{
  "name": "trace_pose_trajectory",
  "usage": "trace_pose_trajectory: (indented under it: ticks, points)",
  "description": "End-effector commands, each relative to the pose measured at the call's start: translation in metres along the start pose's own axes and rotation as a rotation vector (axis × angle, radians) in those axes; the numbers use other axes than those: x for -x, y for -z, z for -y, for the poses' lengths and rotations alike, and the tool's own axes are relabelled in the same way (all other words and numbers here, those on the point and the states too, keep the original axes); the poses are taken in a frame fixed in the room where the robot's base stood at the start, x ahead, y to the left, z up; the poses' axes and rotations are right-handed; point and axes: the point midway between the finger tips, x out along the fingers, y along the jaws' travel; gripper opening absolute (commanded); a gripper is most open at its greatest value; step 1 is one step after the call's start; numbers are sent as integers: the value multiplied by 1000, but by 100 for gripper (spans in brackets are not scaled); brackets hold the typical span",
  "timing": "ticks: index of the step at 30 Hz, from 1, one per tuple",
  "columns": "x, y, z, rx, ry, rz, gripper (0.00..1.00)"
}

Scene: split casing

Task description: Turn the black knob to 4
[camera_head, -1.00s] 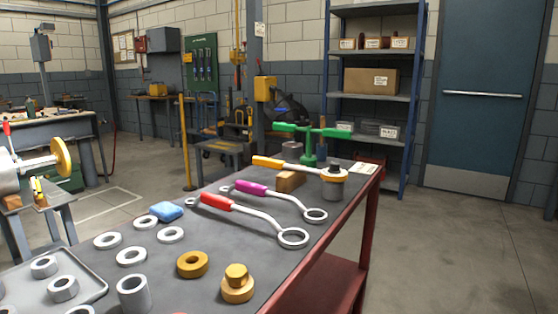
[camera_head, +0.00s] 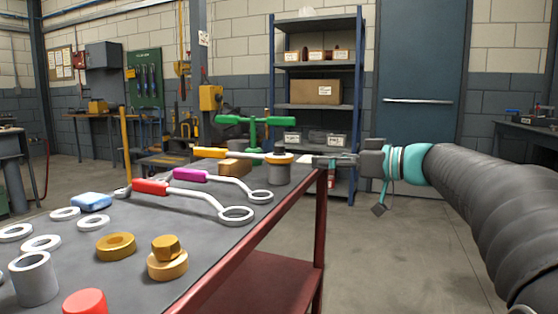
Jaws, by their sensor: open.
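I cannot make out a black knob or a dial with a 4 for certain. A grey cylinder (camera_head: 273,174) stands at the table's far right end, with the orange ring (camera_head: 283,159) of a wrench around its top. A small dark part shows inside that ring, but it is too small to tell what it is. My gripper (camera_head: 318,161) reaches in from the right at the height of the cylinder's top. Its jaws are open and seen from the side, a little right of the cylinder in the picture. I see nothing held between them.
A green T-handle (camera_head: 253,140) stands behind the cylinder. Red-handled (camera_head: 151,187) and purple-handled (camera_head: 190,176) ring wrenches lie nearer, with loose rings and a gold nut (camera_head: 166,247). The red table frame (camera_head: 320,225) bounds the right side; floor beyond is clear.

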Motion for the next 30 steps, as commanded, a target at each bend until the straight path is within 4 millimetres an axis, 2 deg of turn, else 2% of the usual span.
trace_pose_trajectory:
  ticks: [3,8,11,24,30]
  points:
    - [3,9,-15,56,3,-65,52]
    - [-5,16,-18,75,5,-86,52]
    - [-18,17,-17,74,6,-85,52]
    - [-99,23,-16,72,5,-83,52]
    - [-123,25,-17,72,3,-83,52]
